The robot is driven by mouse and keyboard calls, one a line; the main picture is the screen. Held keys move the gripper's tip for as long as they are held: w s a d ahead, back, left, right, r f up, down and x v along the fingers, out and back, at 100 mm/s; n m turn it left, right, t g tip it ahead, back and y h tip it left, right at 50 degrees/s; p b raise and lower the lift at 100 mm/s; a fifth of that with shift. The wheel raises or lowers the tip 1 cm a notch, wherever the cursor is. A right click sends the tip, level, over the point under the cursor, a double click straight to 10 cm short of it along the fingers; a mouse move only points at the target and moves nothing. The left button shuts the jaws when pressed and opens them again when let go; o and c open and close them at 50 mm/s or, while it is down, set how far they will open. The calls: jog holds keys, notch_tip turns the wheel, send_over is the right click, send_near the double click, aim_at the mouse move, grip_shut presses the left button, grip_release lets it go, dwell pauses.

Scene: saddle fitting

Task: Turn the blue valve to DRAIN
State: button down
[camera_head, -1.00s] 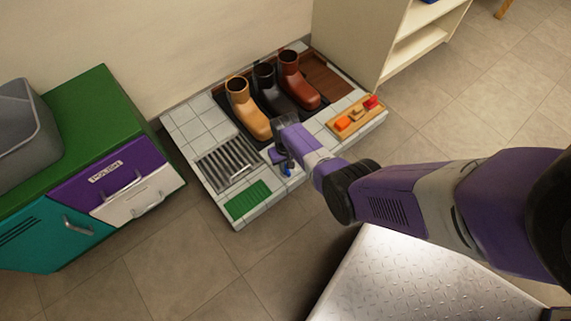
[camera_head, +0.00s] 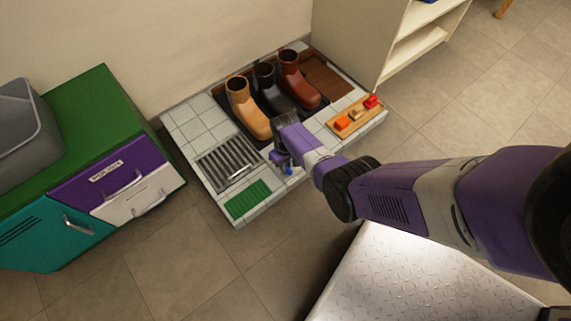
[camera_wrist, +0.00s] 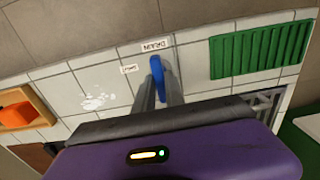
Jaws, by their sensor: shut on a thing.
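The blue valve handle (camera_wrist: 157,68) shows in the wrist view between the fingers of my gripper (camera_wrist: 159,88), which are shut on it. The handle's free end points up toward the label marked DRAIN (camera_wrist: 156,46). A second, smaller label (camera_wrist: 129,69) is left of the handle; I cannot read it. In the head view a bit of the blue valve (camera_head: 287,169) shows beside my gripper (camera_head: 281,158), at the front of the tiled platform (camera_head: 262,205). The valve's base is hidden by the fingers.
A floor grate (camera_head: 229,163) and a green mat (camera_head: 248,199) are left of the valve. Several boots, including a tan one (camera_head: 249,112), stand behind it. A wooden tray (camera_head: 357,121) with small blocks lies to the right. White patches (camera_wrist: 97,101) mark the tiles.

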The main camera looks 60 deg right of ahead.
jog(key=c, duration=1.4)
grip_release()
notch_tip(320, 180, up, 8)
jog(key=p, duration=0.5)
jog(key=shift+f, duration=0.15)
